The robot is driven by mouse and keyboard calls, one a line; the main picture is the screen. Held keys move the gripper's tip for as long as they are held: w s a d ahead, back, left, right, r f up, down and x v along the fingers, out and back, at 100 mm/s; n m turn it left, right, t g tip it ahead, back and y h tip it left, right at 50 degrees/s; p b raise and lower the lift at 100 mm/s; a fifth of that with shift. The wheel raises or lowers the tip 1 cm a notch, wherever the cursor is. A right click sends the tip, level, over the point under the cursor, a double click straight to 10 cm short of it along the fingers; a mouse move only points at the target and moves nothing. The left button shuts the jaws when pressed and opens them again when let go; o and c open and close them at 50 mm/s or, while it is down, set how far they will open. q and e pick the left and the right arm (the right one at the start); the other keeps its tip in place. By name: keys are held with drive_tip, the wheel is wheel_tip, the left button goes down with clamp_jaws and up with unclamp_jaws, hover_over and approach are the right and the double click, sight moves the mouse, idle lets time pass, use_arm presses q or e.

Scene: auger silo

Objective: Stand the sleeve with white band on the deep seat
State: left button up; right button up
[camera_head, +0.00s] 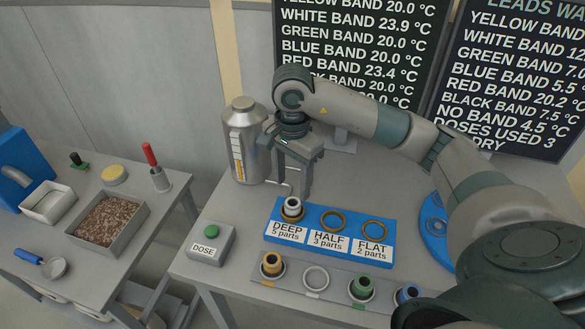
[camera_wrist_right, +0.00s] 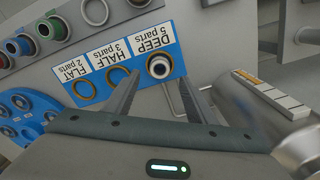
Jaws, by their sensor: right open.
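The sleeve with white band (camera_head: 292,206) stands upright in the deep seat of the blue block (camera_head: 384,248). It also shows in the right wrist view (camera_wrist_right: 159,68), seated in the ring by the DEEP label. My right gripper (camera_head: 288,180) is open and empty, just above and behind the sleeve. In the right wrist view its two fingers (camera_wrist_right: 157,88) are spread apart, with the sleeve beyond their tips and clear of them. The half seat (camera_head: 333,219) and the flat seat (camera_head: 374,230) are empty. My left gripper is not in view.
A grey rack (camera_head: 339,292) in front holds yellow, green and blue sleeves and one empty ring. A DOSE button box (camera_head: 209,242) is left of the block. A metal silo (camera_head: 244,140) stands close behind my gripper. A blue round holder (camera_head: 430,232) is at right.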

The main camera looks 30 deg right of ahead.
drive_tip(key=shift+r+b, duration=0.35)
drive_tip(key=shift+r, duration=2.3)
